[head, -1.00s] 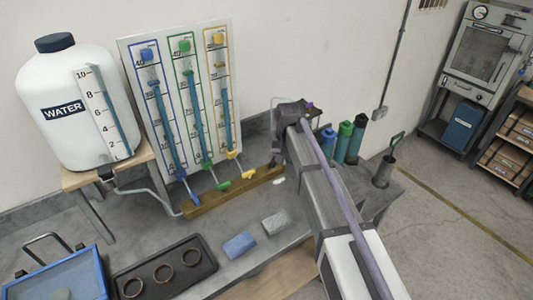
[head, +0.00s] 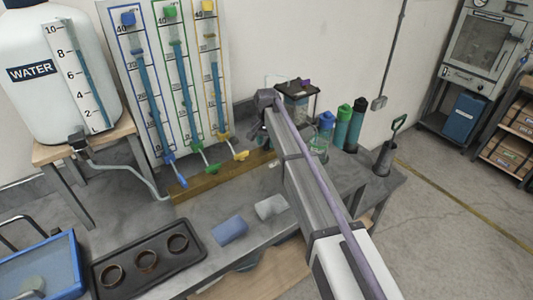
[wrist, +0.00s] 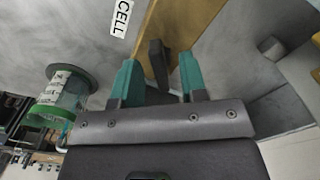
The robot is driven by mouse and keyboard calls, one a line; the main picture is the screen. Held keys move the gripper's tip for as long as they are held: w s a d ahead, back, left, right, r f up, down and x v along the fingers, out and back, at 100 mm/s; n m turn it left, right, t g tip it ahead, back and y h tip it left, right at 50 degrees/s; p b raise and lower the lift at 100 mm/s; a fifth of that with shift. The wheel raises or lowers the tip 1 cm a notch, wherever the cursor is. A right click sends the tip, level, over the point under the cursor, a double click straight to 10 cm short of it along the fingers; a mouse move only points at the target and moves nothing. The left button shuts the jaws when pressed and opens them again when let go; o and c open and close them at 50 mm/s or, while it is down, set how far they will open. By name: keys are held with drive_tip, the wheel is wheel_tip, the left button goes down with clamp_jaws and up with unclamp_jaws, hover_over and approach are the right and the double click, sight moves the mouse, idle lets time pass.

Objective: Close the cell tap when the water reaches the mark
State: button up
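A label reading CELL (wrist: 122,18) lies on the grey bench in the wrist view. Near it a dark upright lever (wrist: 157,62), probably the cell tap, stands by the wooden strip. My gripper (wrist: 158,78) is open, its teal fingertips apart on either side of the lever in the picture; I cannot tell whether they touch it. In the head view a clear tank with a dark lid (head: 297,92), perhaps the cell, stands behind my arm. My fingertips are hidden there. Its water level and mark are not readable.
A water tank (head: 40,105) and a panel of three tubes (head: 172,40) with blue, green and yellow taps stand left. Several bottles (head: 343,125) stand right. A blue cylinder (head: 230,229), a grey one (head: 271,207) and a black tray (head: 110,292) lie in front.

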drive_tip(key=shift+f, duration=0.2)
drive_tip(key=shift+c, duration=0.4)
clamp_jaws()
drive_tip(key=n, duration=0.3)
drive_tip(key=shift+d+n, duration=0.1)
drive_tip(key=shift+n, duration=0.3)
drive_tip(key=shift+o, duration=0.4)
unclamp_jaws()
